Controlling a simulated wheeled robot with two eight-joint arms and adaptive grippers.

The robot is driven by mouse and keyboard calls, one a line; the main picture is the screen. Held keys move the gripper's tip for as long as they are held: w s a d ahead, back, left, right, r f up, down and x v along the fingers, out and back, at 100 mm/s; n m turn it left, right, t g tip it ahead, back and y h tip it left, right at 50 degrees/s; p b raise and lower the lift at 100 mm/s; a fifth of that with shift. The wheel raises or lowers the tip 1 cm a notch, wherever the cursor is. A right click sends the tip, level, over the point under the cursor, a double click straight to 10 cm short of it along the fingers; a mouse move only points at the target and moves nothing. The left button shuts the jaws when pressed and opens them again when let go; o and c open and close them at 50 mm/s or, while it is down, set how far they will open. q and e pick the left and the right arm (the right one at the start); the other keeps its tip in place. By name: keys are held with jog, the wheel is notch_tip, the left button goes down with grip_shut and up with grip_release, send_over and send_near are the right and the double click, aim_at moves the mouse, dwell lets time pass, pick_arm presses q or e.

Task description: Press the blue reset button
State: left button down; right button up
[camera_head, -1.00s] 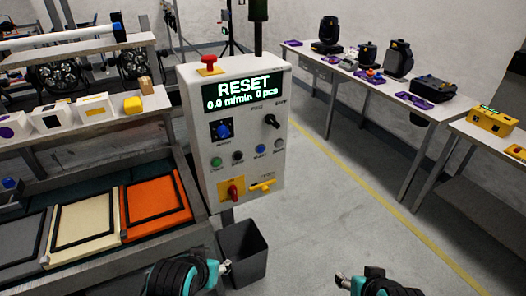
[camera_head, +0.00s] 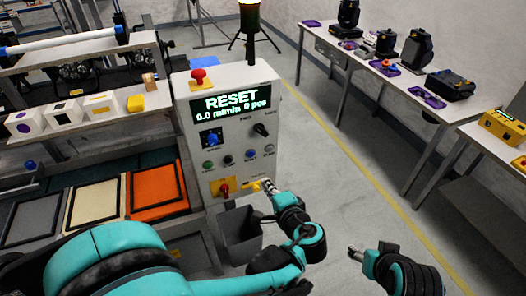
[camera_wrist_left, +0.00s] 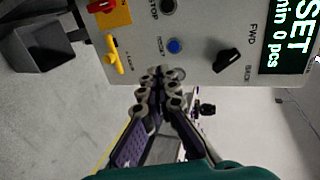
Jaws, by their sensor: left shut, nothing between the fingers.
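My left gripper (camera_head: 267,184) is shut and empty, in front of the panel's lower right part, below the button in the head view. In the left wrist view its closed fingertips (camera_wrist_left: 162,73) are just below the button, apparently with a gap. My right gripper (camera_head: 354,252) is off the panel at the lower right; its fingers are too small to read.
The panel also carries a red mushroom button (camera_head: 199,76), a blue knob (camera_head: 212,139), a green button (camera_head: 208,165), a black switch (camera_head: 261,130) and a yellow lever (camera_head: 250,187). Its display reads RESET. A grey bin (camera_head: 240,238) stands below. Coloured trays lie left.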

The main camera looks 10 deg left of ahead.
pick_arm(q)
jog(key=shift+w+d+r+t, duration=0.15)
jog(key=shift+d+r+t, duration=0.2)
jog(key=shift+d, duration=0.1)
jog(key=b, duration=0.3)
send_near(252, 155)
jog(key=x, duration=0.5)
jog(key=shift+w+a+f, duration=0.1)
jog(key=shift+f, duration=0.25)
jog(key=shift+w+a+r, duration=0.1)
jog(key=shift+w+a, duration=0.2)
jog(key=shift+w, duration=0.2)
